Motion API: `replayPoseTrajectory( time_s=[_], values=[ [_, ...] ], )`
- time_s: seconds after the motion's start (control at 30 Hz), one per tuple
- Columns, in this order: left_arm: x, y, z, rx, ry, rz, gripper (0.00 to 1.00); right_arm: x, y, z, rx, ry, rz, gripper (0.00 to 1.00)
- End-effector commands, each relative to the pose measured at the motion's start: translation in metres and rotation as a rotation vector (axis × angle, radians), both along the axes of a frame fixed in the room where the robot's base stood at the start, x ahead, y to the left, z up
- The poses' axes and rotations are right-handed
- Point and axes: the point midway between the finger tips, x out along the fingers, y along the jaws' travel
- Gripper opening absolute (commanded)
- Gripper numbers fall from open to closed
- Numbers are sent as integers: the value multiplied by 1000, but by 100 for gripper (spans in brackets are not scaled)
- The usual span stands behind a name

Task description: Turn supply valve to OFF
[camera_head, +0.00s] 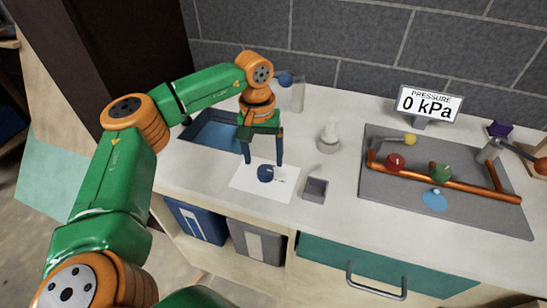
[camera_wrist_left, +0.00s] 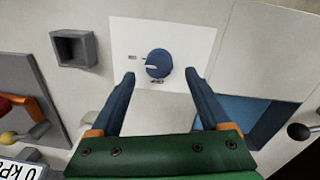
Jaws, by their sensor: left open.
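A round blue knob (camera_head: 265,173) with a pale pointer mark sits on a white plate (camera_head: 246,186) on the counter. It also shows in the left wrist view (camera_wrist_left: 159,64), with small labels beside and below it that are too small to read. On a copper pipe at the right are a red knob (camera_head: 395,162) and a green knob (camera_head: 440,173). I cannot read which one is labelled supply valve. My left gripper (camera_head: 263,163) is open and empty, pointing down above the blue knob; in the left wrist view its fingertips (camera_wrist_left: 160,74) lie either side of the knob, apart from it.
A pressure display (camera_head: 428,104) reads 0 kPa behind the pipe tray (camera_head: 379,193). A small grey open box (camera_head: 315,190) stands right of the plate. A blue-lined basin (camera_head: 212,137) lies behind left. A white object (camera_head: 328,138) and a clear cylinder (camera_head: 298,95) stand further back.

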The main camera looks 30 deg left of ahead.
Motion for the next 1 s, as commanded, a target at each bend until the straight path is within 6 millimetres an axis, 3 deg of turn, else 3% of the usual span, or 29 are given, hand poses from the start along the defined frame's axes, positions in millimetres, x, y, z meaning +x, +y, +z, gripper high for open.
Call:
replayPoseTrajectory(
  time_s=[0.2,0.47,0.57,0.77,0.8,1.0],
  values=[
    [1,-2,-33,-2,1,2,80,-3,0,9,-1,7,0,50],
    [1,-3,-39,-5,-2,3,80,-2,0,8,0,5,0,50],
    [1,-3,-39,-5,-2,3,59,-2,0,8,0,4,0,50],
    [1,-3,-39,-5,-2,3,5,-2,0,8,0,3,0,50],
    [1,-3,-39,-5,-2,4,0,-1,0,9,0,3,0,50],
    [1,-3,-39,-6,-2,20,0,-1,1,8,1,2,0,50]
  ],
)
